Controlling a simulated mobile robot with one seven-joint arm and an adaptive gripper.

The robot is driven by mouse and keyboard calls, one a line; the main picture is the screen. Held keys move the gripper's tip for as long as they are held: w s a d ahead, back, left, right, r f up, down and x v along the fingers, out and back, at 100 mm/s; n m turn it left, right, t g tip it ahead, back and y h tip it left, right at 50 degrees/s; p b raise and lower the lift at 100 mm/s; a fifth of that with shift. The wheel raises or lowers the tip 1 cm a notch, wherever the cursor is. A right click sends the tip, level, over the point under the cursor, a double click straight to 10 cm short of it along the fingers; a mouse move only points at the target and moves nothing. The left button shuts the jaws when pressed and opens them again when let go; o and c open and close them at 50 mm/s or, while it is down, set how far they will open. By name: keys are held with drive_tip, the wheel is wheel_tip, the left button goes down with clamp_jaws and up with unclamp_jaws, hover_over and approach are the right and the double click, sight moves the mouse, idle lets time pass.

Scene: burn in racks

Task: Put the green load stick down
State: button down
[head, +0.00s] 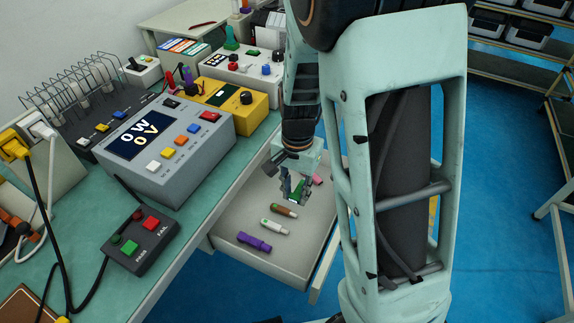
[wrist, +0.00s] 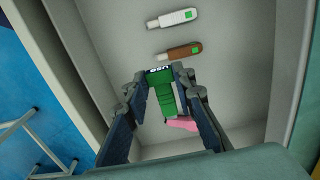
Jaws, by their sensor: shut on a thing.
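My gripper (head: 296,190) is over the open drawer (head: 232,212). In the wrist view my gripper (wrist: 170,82) is shut on the green load stick (wrist: 168,98), whose dark end with white lettering points toward the brown stick. The green load stick (head: 301,186) shows only in part between the fingers in the head view. I cannot tell whether it touches the drawer floor.
In the drawer lie a purple stick (head: 254,242), a white stick (head: 274,226), a brown stick (head: 284,210) and a pink stick (wrist: 182,124), partly hidden beside the green one. A grey power meter (head: 160,145) stands on the bench above the drawer.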

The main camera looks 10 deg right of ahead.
hover_over(296, 205)
drive_tip(key=f, duration=0.3)
drive_tip(key=f+b, duration=0.1)
drive_tip(key=shift+s+a+f, duration=0.15)
drive_tip(key=shift+s, duration=0.15)
drive_tip(key=shift+w+f+b, duration=0.15)
drive_tip(key=shift+f+b, duration=0.1)
drive_tip(key=shift+f, duration=0.65)
drive_tip(key=shift+w+f+b, duration=0.15)
drive_tip(key=shift+f+b, duration=0.05)
drive_tip(key=shift+f, duration=0.7)
drive_tip(key=shift+f, duration=0.2)
drive_tip(key=c, duration=1.6)
unclamp_jaws()
drive_tip(key=shift+r, duration=0.1)
wheel_tip(296, 205, up, 12)
drive_tip(key=p, duration=0.3)
drive_tip(key=shift+r, duration=0.15)
